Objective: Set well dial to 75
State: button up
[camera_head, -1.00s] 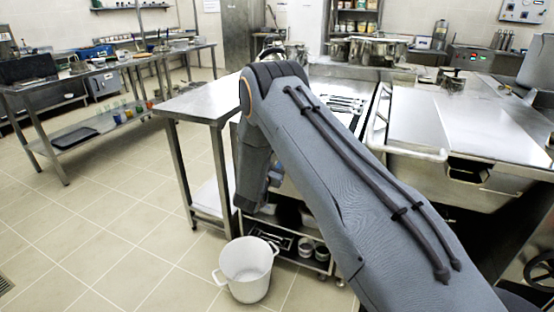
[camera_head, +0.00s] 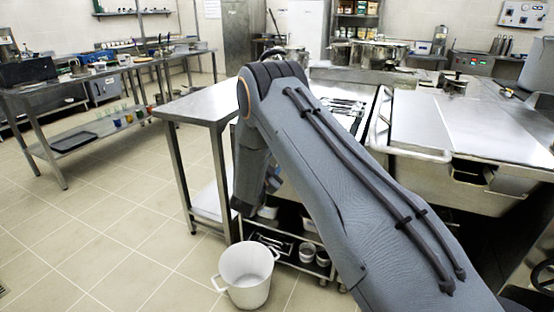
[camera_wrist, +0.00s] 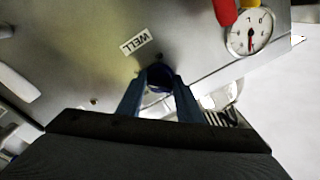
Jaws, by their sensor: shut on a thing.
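The well dial (camera_wrist: 159,74) is a small dark blue-purple round knob on a grey metal panel, seen in the wrist view. In the head view my arm hides the gripper and the dial.
A round white gauge (camera_wrist: 250,32) with a dark red needle sits right of the dial, with a red handle (camera_wrist: 225,10) beside it. In the head view a white pot (camera_head: 247,277) stands on the floor by a steel table (camera_head: 198,105). Open tiled floor lies to the left.

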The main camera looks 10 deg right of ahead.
jog(key=shift+d+f, duration=0.1)
jog(key=shift+d, duration=0.05)
jog(key=o, duration=1)
jog(key=v, duration=0.8)
jog(key=shift+b, duration=0.3)
